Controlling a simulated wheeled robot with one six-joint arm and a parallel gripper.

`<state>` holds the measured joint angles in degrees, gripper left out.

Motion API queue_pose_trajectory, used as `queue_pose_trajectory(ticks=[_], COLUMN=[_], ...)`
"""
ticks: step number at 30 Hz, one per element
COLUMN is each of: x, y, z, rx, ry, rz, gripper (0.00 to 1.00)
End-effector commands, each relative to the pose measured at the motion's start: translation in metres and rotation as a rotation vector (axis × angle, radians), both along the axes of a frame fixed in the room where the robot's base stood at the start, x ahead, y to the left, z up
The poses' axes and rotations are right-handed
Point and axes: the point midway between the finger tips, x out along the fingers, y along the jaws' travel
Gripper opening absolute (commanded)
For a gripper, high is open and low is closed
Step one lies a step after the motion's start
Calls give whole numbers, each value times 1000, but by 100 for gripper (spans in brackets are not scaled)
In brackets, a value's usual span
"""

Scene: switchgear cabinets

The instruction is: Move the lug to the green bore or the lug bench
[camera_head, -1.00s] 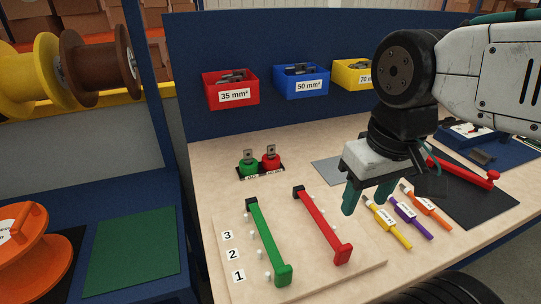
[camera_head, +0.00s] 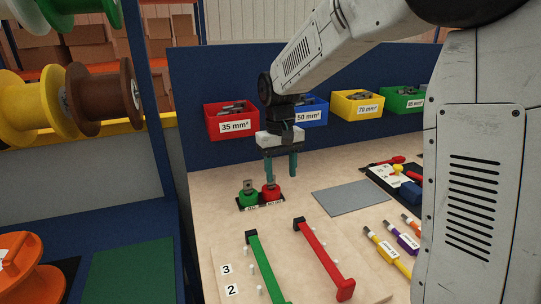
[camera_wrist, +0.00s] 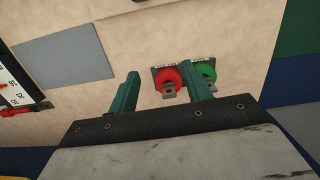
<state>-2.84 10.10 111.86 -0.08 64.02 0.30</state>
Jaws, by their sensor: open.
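A red round holder (camera_head: 271,192) and a green round holder (camera_head: 248,198) stand side by side on a small black base on the bench. A grey metal lug (camera_head: 270,182) stands upright at the red one. Another grey lug (camera_head: 248,186) stands at the green one. My gripper (camera_head: 281,174) points down, open and empty, just above the red holder and slightly to its right. In the wrist view, the red holder (camera_wrist: 167,75) and its lug (camera_wrist: 169,91) appear between the fingers. The green holder (camera_wrist: 208,70) lies beyond the right-hand finger, which partly hides its lug. I cannot tell exact heights.
A red bin (camera_head: 232,121) labelled 35 mm², a blue bin (camera_head: 311,111) partly behind my gripper, and a yellow bin (camera_head: 358,104) hang on the back panel. A grey mat (camera_head: 350,196) lies right of the holders.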

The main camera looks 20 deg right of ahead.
Motion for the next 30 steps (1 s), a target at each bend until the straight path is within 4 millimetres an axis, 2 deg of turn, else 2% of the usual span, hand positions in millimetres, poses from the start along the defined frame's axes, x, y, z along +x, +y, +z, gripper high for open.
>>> queue_pose_trajectory(ticks=[1, 3, 7, 11, 22, 30], x=[19, 42, 60, 62, 61, 61], y=[2, 3, 4, 4, 4, 4], z=[-5, -4, 10, 1, -53, -67], rx=[1, 3, 6, 6, 6, 6], ry=[-10, -41, -94, -104, -103, -104], rz=[1, 0, -2, -4, -3, -4], gripper=[49, 49, 49, 49, 49, 49])
